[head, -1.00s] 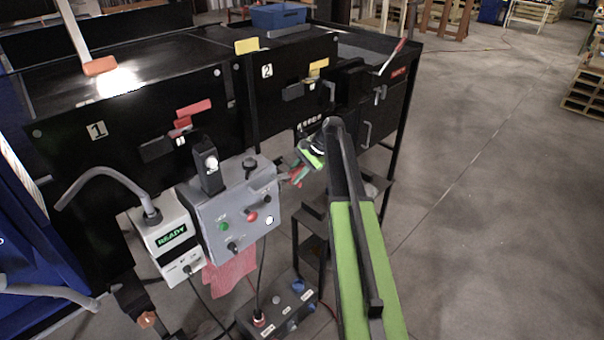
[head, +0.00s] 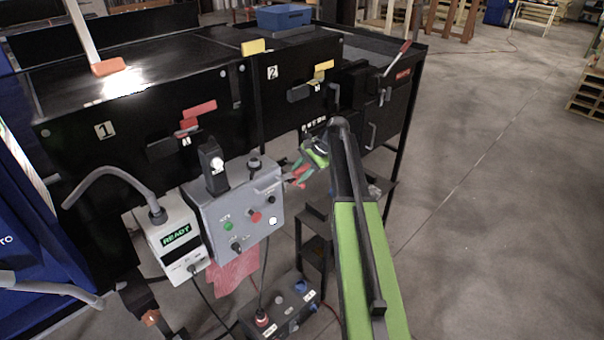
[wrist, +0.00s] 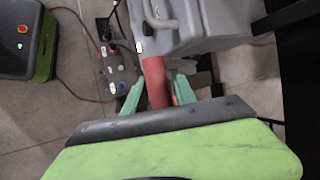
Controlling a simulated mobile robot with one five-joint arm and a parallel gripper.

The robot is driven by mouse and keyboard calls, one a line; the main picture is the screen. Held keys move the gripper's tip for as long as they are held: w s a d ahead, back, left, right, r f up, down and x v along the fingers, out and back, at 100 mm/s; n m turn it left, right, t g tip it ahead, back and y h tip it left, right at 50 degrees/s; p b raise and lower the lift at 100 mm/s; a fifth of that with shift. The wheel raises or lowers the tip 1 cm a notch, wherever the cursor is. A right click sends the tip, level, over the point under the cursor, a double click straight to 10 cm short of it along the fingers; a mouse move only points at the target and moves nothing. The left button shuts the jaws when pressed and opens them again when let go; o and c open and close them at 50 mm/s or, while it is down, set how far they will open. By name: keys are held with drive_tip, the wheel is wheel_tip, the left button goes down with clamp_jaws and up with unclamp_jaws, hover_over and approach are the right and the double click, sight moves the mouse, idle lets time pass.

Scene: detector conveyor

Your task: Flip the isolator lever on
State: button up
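A lever with a red grip (head: 403,48) slants up from the black housing at the far right end of the machine, beside a red label too small to read; it looks like the isolator lever. My gripper (head: 300,170) is in front of the machine, just right of the grey control box, well short of that lever. In the wrist view its two green fingers (wrist: 158,90) stand apart. A red piece (wrist: 155,78) shows between them; I cannot tell whether it is near the fingers or behind them. The lever is not recognisable in the wrist view.
The grey control box (head: 238,211) and white READY box (head: 173,240) hang at the machine's front. A red cloth (head: 232,273) hangs below. A button box (head: 284,308) with cables is low down. Open floor (head: 490,190) lies to the right.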

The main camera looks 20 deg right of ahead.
drive_tip(key=p+v, duration=1.3)
drive_tip(key=v, duration=0.4)
drive_tip(key=shift+d+p, duration=0.2)
drive_tip(key=shift+p, duration=0.2)
